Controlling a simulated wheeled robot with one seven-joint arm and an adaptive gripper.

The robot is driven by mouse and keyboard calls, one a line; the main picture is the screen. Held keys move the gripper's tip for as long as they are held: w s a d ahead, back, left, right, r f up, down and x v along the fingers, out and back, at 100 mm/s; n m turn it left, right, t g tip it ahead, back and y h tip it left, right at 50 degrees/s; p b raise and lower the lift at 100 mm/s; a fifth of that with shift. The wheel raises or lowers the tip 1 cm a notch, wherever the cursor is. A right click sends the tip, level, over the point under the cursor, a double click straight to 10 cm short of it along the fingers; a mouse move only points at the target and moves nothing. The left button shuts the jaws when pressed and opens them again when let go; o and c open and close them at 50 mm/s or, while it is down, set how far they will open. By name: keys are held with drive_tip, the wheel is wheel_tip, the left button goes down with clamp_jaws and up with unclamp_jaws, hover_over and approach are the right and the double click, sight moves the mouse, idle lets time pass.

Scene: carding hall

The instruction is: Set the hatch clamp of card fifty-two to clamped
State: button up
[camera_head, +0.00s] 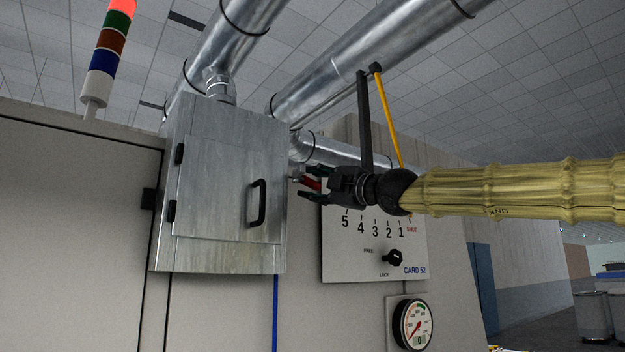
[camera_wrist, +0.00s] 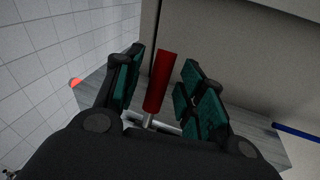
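The hatch clamp's red handle (camera_head: 312,184) is at the right side of a grey metal hatch box (camera_head: 225,190) in the head view. My gripper (camera_head: 305,181) reaches in from the right, its fingers apart above and below the red handle. In the wrist view, the red handle (camera_wrist: 161,80) stands between the open fingers of my gripper (camera_wrist: 164,62), with a gap visible on the right. Whether the left finger touches it is unclear. A metal stem shows below the handle. The rest of the clamp is mostly hidden by my gripper.
A CARD 52 panel (camera_head: 350,263) with a numbered scale and black FREE/LOCK knob (camera_head: 393,257) lies below my gripper. A black bar (camera_head: 364,120) and yellow bar (camera_head: 385,115) rise behind my wrist. A gauge (camera_head: 413,325) is lower right. Metal ducts (camera_head: 360,65) run above.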

drive_tip(key=shift+x, duration=0.75)
clamp_jaws()
